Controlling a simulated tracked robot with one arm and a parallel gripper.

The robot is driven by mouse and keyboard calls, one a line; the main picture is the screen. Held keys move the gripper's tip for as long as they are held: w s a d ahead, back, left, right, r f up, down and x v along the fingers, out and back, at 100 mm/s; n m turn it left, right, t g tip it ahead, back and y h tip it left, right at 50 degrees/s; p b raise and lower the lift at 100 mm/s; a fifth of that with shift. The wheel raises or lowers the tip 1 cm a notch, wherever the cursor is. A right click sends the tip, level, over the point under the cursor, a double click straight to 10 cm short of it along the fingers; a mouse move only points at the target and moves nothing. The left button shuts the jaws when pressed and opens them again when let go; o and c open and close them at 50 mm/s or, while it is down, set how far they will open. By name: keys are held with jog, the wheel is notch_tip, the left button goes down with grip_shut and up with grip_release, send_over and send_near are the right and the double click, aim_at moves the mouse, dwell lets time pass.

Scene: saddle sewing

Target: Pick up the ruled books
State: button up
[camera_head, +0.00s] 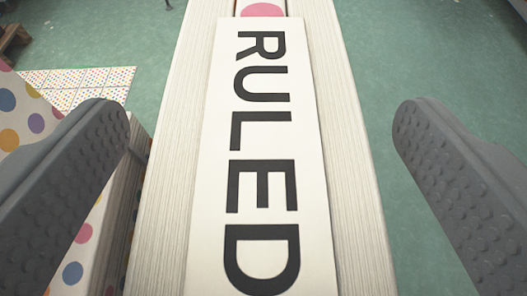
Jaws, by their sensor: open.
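The ruled books (312,170) stand large in the middle of the view. A white strip with the black word "RULED" runs lengthwise along them, and striped, page-like edges show on both sides of it. A bit of pink shows at the far end. My gripper (262,115) is open, with one dark grey, studded finger on the left and one on the right. The books lie between the two fingers in the picture, and neither finger is clearly touching them. The near end of the books is cut off by the bottom edge.
A polka-dot block or stack (98,250) stands close on the left, partly behind the left finger. A flat polka-dot sheet (75,88) lies beyond it. The green floor (375,60) is open on the right. A dark brown object (14,36) shows at the top left corner.

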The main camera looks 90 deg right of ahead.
grip_shut()
dwell(0.3)
jog(key=shift+w+r, duration=0.1)
jog(key=shift+r, duration=0.05)
